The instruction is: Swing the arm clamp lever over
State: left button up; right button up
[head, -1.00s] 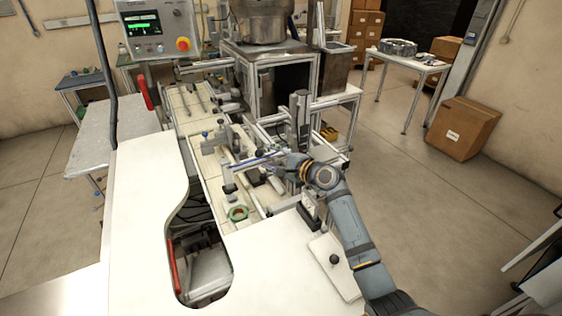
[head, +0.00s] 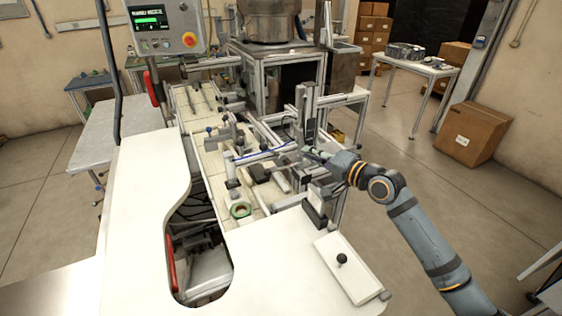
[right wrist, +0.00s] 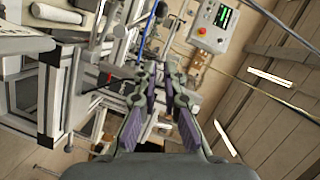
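My right gripper (head: 312,154) reaches in from the right, beside the upright metal post (head: 304,112) of the machine. In the right wrist view its two fingers with purple pads (right wrist: 159,78) stand apart, with nothing visible held between them. A thin blue rod or hose (head: 268,154) runs across the machine left of the gripper; it also shows in the right wrist view (right wrist: 149,32). I cannot clearly pick out the arm clamp lever among the small metal parts near the fingertips. My left gripper is not in view.
A white worktop (head: 140,215) with a cutout lies in front. A white plate with a black knob (head: 342,259) is at the front right. A control panel (head: 165,28) stands at the back left.

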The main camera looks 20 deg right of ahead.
jog(key=shift+s+d+n, duration=0.15)
jog(key=shift+s+n, duration=0.15)
jog(key=shift+n, duration=0.4)
grip_shut()
jog(key=p, duration=0.3)
send_near(271, 151)
jog(key=w+r, duration=0.4)
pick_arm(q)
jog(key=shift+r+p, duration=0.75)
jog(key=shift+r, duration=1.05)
pick_arm(e)
jog(key=shift+w+a+f, duration=0.3)
jog(key=shift+a+f, duration=0.05)
jog(key=shift+a, duration=0.25)
jog(key=shift+w+a+f, duration=0.35)
jog(key=shift+a+f, duration=0.05)
jog(key=shift+a, duration=0.15)
jog(key=shift+w+a+f, duration=0.3)
jog(key=shift+a+f, duration=0.05)
jog(key=shift+a, duration=0.25)
jog(key=shift+a+f+n, duration=0.1)
jog(key=shift+a+n, duration=0.15)
jog(key=shift+n, duration=0.05)
